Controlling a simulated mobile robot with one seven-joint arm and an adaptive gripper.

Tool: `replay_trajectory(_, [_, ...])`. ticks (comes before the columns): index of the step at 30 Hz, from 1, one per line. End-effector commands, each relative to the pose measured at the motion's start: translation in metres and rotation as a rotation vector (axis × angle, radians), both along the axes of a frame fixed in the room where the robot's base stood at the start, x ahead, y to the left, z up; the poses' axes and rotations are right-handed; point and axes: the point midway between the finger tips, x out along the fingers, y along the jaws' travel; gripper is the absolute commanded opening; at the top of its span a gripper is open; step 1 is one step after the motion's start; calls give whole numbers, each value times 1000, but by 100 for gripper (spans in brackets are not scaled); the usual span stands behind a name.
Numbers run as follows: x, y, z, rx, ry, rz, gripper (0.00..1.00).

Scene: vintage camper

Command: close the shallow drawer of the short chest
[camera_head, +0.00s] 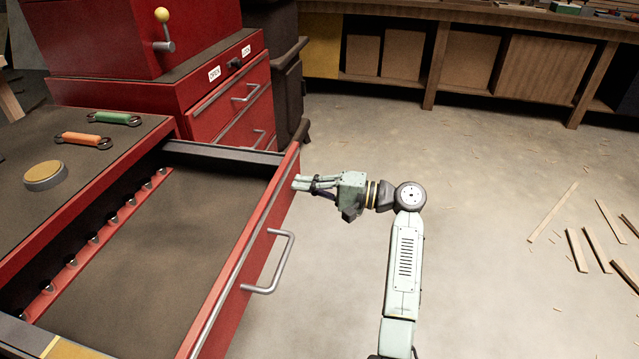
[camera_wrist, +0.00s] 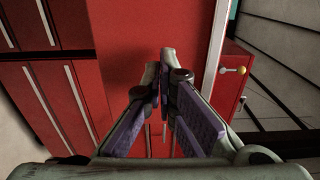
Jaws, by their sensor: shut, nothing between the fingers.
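The short red chest (camera_head: 40,232) stands at the left in the head view. Its shallow drawer (camera_head: 243,275) is pulled well out, showing a dark, empty floor. The drawer front is red with a silver bar handle (camera_head: 268,262). My gripper (camera_head: 297,183) is shut and empty, at the outer face of the drawer front near its far end, beyond the handle. Its tips are very close to the face; I cannot tell if they touch. In the wrist view the shut fingers (camera_wrist: 164,62) point at a red panel (camera_wrist: 185,35).
A taller red chest (camera_head: 185,90) with a knobbed lever stands behind the drawer. Wood strips (camera_head: 590,245) litter the floor at right. The floor between is clear.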

Motion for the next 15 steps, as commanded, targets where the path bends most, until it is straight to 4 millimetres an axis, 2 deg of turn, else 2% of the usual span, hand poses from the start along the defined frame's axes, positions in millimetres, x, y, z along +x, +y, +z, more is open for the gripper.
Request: replay_trajectory(15, [2, 7, 0, 0, 0, 0, 0])
